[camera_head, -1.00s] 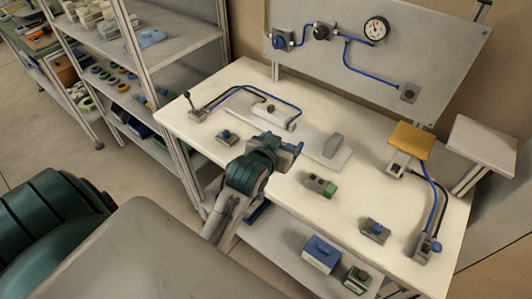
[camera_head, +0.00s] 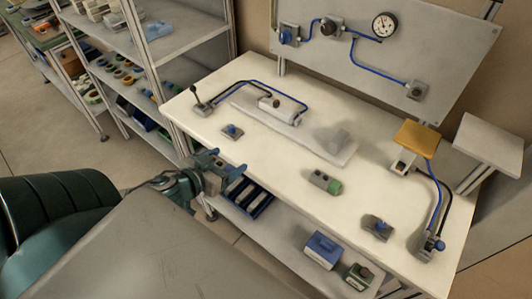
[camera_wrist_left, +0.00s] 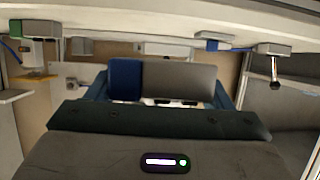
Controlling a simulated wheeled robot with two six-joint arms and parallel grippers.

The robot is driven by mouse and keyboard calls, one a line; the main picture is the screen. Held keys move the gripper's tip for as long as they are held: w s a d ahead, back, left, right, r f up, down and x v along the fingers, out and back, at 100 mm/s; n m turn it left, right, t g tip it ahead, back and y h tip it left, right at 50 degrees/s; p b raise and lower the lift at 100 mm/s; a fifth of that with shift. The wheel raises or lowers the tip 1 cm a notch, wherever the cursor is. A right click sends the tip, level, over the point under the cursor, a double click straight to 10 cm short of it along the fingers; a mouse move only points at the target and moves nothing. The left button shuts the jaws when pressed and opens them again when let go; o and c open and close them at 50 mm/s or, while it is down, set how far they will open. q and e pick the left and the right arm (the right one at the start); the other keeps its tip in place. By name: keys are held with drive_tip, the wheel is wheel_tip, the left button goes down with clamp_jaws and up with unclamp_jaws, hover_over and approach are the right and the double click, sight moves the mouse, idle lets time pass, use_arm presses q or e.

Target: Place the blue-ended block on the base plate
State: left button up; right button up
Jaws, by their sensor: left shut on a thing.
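The blue-ended block shows in the left wrist view, with its blue end (camera_wrist_left: 125,80) at left and grey body (camera_wrist_left: 182,82) at right. My left gripper (camera_head: 222,169) is shut on it; in the wrist view it spans the space between the fingers (camera_wrist_left: 160,88). In the head view the block is small and mostly hidden by the gripper, which is in front of the table's near-left edge. The long pale base plate (camera_head: 312,145) lies across the table, apart from the gripper. My right gripper is not in view.
A grey block with a green end (camera_head: 325,182) lies on the white table (camera_head: 280,178). A white fitting (camera_head: 282,107) with hoses is at the plate's left. The table has clear room in front of the plate.

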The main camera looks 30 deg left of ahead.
use_arm(q)
drive_tip(key=shift+s+d+m+h, duration=0.3)
drive_tip(key=shift+s+d+h, duration=0.1)
drive_tip(key=shift+s, duration=0.2)
drive_tip(key=shift+w+f+b, duration=0.2)
drive_tip(key=shift+w+b, duration=0.3)
drive_tip(key=shift+w, duration=0.1)
drive_tip(key=w+d+b, duration=0.1)
drive_tip(key=w+b, duration=0.1)
drive_tip(key=w, duration=0.3)
hover_over(271, 152)
drive_tip(key=s, duration=0.2)
drive_tip(key=shift+w+a+f+p, duration=0.25)
drive_tip(key=shift+f+p, duration=0.1)
drive_tip(key=shift+f, duration=0.15)
drive_tip(key=f, duration=0.1)
drive_tip(key=w+p, duration=0.1)
drive_tip(key=f+p, duration=0.1)
drive_tip(key=shift+w+d+f, duration=0.25)
drive_tip(key=shift+d+f, duration=0.05)
drive_tip(key=shift+s+f, duration=0.1)
drive_tip(key=shift+f, duration=0.25)
drive_tip(key=shift+f, duration=0.1)
drive_tip(key=o, duration=1.1)
drive_tip(key=shift+c, duration=0.2)
